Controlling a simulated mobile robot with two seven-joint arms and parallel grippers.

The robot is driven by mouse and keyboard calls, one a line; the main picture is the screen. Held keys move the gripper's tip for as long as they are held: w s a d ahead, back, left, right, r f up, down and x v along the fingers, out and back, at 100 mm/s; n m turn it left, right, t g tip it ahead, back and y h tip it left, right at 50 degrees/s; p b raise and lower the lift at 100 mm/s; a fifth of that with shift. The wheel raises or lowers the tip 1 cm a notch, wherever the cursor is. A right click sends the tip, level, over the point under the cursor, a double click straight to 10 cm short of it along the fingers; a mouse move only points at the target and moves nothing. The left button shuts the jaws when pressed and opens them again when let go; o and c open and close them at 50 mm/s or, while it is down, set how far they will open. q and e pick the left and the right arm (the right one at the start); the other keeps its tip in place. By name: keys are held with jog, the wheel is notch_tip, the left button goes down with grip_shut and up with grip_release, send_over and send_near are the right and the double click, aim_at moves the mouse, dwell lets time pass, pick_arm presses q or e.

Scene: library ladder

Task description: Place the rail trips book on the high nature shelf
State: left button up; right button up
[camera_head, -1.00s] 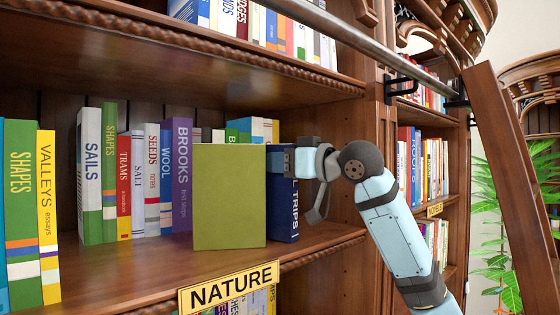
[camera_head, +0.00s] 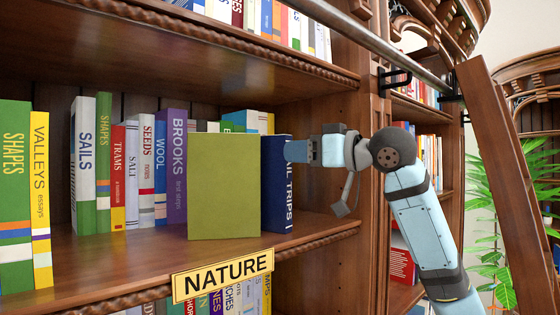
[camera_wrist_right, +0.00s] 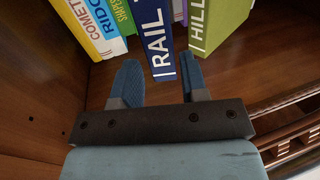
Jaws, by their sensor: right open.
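The dark blue rail trips book (camera_head: 277,190) stands upright on the nature shelf (camera_head: 130,265), right of a large green book (camera_head: 222,190). Its spine also shows in the right wrist view (camera_wrist_right: 158,42), with the green book marked "HILL" (camera_wrist_right: 215,22) beside it. My right gripper (camera_head: 296,150) is at the spine side of the blue book in the head view. In the right wrist view its two fingers (camera_wrist_right: 160,62) are spread, with the near end of the blue spine between their tips. My left gripper is in neither view.
A row of upright books (camera_head: 130,170) fills the shelf's left and back. The nature sign (camera_head: 222,276) hangs on the front edge. A wooden upright (camera_head: 350,200) and metal rail (camera_head: 350,30) are close to my arm. A ladder (camera_head: 500,170) leans at the right.

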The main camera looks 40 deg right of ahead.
jog(key=b+v, duration=0.1)
jog(key=v, duration=0.5)
dwell(0.4)
